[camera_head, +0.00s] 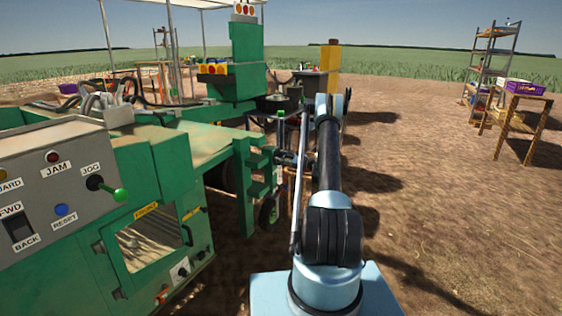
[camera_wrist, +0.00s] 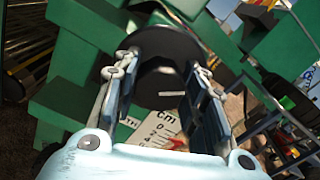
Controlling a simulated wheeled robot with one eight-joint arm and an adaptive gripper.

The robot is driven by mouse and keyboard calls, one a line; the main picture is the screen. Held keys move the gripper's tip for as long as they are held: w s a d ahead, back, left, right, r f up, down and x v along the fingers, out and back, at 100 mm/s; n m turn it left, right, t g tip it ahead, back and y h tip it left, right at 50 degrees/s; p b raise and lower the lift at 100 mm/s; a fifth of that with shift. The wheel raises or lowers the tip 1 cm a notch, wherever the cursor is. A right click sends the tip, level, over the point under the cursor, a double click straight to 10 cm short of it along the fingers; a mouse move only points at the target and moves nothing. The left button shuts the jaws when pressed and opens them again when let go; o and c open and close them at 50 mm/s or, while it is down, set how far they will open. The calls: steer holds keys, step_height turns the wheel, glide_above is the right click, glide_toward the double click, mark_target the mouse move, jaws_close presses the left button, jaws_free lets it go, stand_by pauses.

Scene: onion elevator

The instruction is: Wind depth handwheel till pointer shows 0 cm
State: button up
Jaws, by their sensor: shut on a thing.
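In the wrist view a dark round handwheel (camera_wrist: 160,48) sits against green machine parts. The two fingers of my gripper (camera_wrist: 163,72) lie on either side of it and are shut on it. A short pale mark (camera_wrist: 172,94) shows on the dark area between the fingers. Below it is a white scale plate (camera_wrist: 156,131) with black lettering, tilted and partly covered by my gripper. In the head view my gripper (camera_head: 286,158) reaches the right side of the green machine (camera_head: 170,160); the handwheel is not clear there.
A grey control panel (camera_head: 60,165) with JAM, JOG and RESET controls stands at the left. A wooden table (camera_head: 522,105) and shelf rack (camera_head: 492,60) stand far right. Bare soil at right is open.

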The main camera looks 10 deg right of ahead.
steer(key=n, duration=0.5)
steer(key=shift+n, duration=0.3)
steer(key=n, duration=0.4)
steer(key=shift+s+a+f+n, duration=0.1)
steer(key=shift+f+n, duration=0.1)
steer(key=shift+n, duration=0.2)
steer(key=o, duration=1.1)
steer(key=shift+s+d, duration=0.2)
steer(key=shift+d, duration=0.15)
steer(key=v, duration=1.1)
